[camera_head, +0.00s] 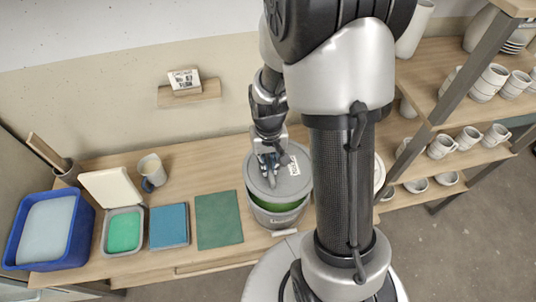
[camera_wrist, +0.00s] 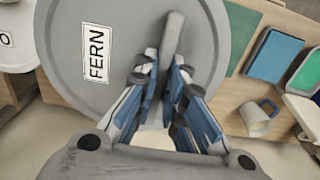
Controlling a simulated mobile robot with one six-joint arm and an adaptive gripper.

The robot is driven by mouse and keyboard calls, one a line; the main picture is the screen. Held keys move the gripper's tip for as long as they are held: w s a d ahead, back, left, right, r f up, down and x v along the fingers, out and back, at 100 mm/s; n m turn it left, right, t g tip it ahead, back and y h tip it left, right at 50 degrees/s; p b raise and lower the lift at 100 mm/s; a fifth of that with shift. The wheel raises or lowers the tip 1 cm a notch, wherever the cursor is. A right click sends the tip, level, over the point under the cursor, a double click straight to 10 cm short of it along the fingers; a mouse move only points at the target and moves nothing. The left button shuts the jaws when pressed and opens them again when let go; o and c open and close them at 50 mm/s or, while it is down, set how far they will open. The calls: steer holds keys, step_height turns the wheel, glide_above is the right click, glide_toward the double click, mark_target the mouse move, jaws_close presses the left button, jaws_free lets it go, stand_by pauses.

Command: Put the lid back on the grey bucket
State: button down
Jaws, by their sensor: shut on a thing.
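The grey bucket (camera_head: 272,217) stands on the wooden bench, with green glaze showing inside along its front edge. Its round grey lid (camera_head: 295,184) is over the bucket's mouth, set towards the back or tilted, leaving a green crescent uncovered in front. I cannot tell whether the lid touches the rim. My gripper (camera_head: 269,170) is above the lid, its fingers shut on the lid's bar handle. In the wrist view the gripper (camera_wrist: 165,70) has blue-padded fingers on both sides of the handle, and the lid (camera_wrist: 115,28) carries a FERN label. The bucket is hidden there.
Left of the bucket lie a dark green tile (camera_head: 218,220), a blue tile (camera_head: 169,226), a green-filled tub (camera_head: 123,232) and a blue bin (camera_head: 75,240). A mug (camera_head: 151,170) stands behind them. A white bucket (camera_wrist: 18,45) is close beside the lid. Shelves with cups stand right.

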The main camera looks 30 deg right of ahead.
steer(key=shift+w+a+f+b, duration=0.1)
steer(key=shift+a+f+b, duration=0.1)
steer(key=shift+f+b, duration=2.25)
steer(key=shift+f, duration=0.7)
steer(key=shift+d+f+b, duration=0.1)
steer(key=shift+f+b, duration=0.45)
steer(key=shift+f, duration=0.3)
steer(key=c, duration=1.6)
jaws_free()
steer(key=shift+o, duration=0.6)
steer(key=o, duration=0.4)
